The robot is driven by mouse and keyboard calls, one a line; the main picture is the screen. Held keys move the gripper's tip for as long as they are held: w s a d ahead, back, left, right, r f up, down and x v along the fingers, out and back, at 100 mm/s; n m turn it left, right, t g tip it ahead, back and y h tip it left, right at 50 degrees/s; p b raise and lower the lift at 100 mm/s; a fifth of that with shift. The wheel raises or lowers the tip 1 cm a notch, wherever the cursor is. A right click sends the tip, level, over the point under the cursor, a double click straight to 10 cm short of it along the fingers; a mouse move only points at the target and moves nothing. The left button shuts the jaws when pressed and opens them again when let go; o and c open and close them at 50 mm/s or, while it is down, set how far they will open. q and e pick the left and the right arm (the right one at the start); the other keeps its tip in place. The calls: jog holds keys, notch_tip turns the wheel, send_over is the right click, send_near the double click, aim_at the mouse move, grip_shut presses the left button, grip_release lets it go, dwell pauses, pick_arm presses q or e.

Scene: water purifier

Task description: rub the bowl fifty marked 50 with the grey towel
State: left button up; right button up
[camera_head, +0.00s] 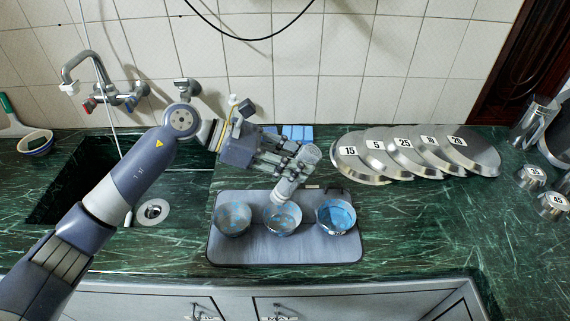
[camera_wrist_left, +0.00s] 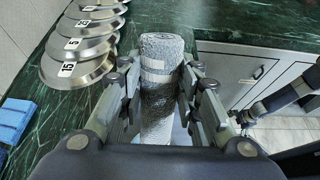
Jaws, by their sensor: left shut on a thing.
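My left gripper (camera_head: 285,165) is shut on a rolled grey towel (camera_wrist_left: 160,75), which also shows in the head view (camera_head: 287,187). The towel's lower end is over the middle bowl (camera_head: 270,226), at or just above its rim; I cannot tell if they touch. A left bowl (camera_head: 233,218) and a right bowl (camera_head: 335,217) stand beside it on a grey mat (camera_head: 305,253). The left and middle bowls show brownish spots inside; the right one looks bluer. I cannot read a 50 on any bowl. A dark jointed part at the right of the left wrist view may be my right arm.
Several numbered metal lids (camera_head: 362,168) lean in a row at the back right. Small labelled metal cups (camera_head: 532,177) stand at the far right. A sink (camera_head: 90,205) with a tap (camera_head: 82,62) is at left. The counter in front of the lids is clear.

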aim_at(295, 189)
pick_arm(q)
jog(key=shift+f+b, duration=0.5)
jog(key=shift+f, duration=0.9)
notch_tip(295, 189, down, 4)
jog(key=b, duration=0.3)
jog(key=shift+f, duration=0.25)
jog(key=shift+f+b, duration=0.75)
jog(key=shift+b, duration=0.3)
jog(key=shift+f+b, duration=0.5)
jog(key=shift+b, duration=0.1)
jog(key=shift+d, duration=0.15)
